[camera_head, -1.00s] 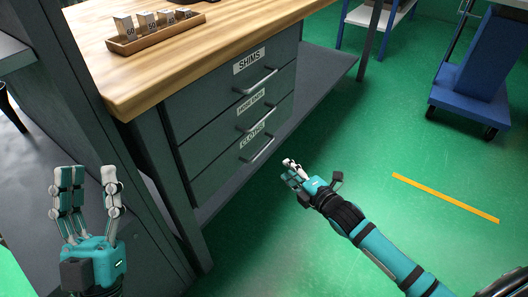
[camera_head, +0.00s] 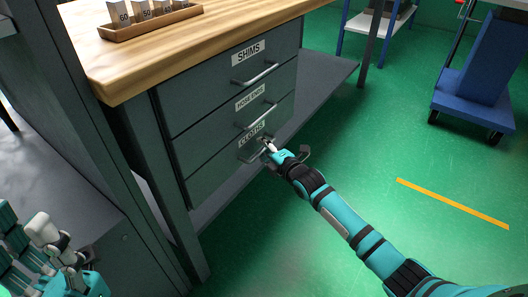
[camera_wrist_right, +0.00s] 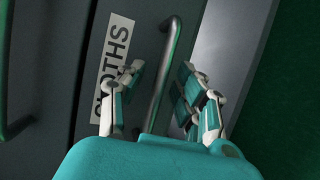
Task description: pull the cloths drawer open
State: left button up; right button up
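The cloths drawer (camera_head: 212,171) is the lowest of three grey drawers under the workbench and stands shut. Its label (camera_wrist_right: 114,66) and bar handle (camera_wrist_right: 165,80) show in the right wrist view. My right gripper (camera_head: 268,147) is at this handle in the head view. In the right wrist view its fingers (camera_wrist_right: 165,88) are spread, one side on each side of the bar, with gaps visible, so it is open around the handle. My left gripper (camera_head: 35,245) is at the lower left of the head view, away from the drawers, its fingers apart and partly cut off by the frame.
Above are the middle drawer (camera_head: 222,121) and the shims drawer (camera_head: 225,82), both shut with bar handles. A wooden tray (camera_head: 150,24) with several numbered blocks sits on the wooden top (camera_head: 215,38). A blue cart (camera_head: 475,95) stands far right. The green floor (camera_head: 385,150) in front is clear.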

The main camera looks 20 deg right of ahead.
grip_shut()
dwell(0.3)
dwell(0.3)
